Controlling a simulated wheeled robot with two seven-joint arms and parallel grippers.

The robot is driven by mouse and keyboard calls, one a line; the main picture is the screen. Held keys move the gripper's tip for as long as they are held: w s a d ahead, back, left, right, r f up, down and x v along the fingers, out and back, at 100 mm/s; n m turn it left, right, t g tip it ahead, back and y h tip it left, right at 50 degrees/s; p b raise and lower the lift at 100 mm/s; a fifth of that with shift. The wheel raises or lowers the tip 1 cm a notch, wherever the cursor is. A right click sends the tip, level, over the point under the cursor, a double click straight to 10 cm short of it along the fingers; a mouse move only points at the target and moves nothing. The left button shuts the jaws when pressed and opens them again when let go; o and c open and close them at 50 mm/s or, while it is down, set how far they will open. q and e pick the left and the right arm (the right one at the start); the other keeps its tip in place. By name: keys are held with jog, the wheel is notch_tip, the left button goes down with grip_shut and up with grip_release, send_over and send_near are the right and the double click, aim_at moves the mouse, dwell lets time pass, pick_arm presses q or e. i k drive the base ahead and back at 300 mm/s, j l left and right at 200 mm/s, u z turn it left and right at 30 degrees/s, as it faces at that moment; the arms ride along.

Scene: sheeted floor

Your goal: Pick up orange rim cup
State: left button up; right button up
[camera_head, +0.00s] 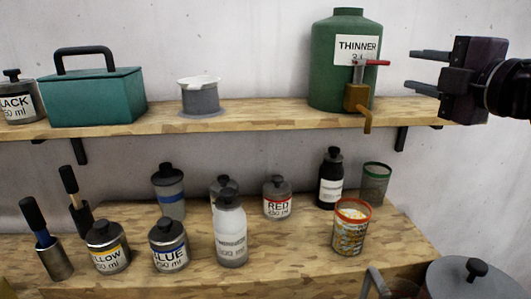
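The orange rim cup (350,230) stands upright on the lower wooden table, right of the middle. It has an orange-red rim and a speckled, paint-stained side. My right gripper (420,72) comes in from the right at the height of the upper shelf. Its two dark fingers point left and are spread apart with nothing between them. It is well above and to the right of the orange rim cup, and right of the green tank. My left gripper is not in view.
A green-rimmed cup (374,184) stands behind the orange rim cup, and a black bottle (331,178) stands behind left. The upper shelf (270,117) holds a green thinner tank (338,75) with a projecting tap. A grey lidded pot (475,280) is at lower right.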

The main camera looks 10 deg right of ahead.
aim_at(353, 216)
jog(key=k+l, duration=0.25)
jog(key=k, duration=0.2)
jog(key=k+l, duration=0.25)
jog(key=k, duration=0.25)
jog(key=k+l, duration=0.25)
jog(key=k, duration=0.2)
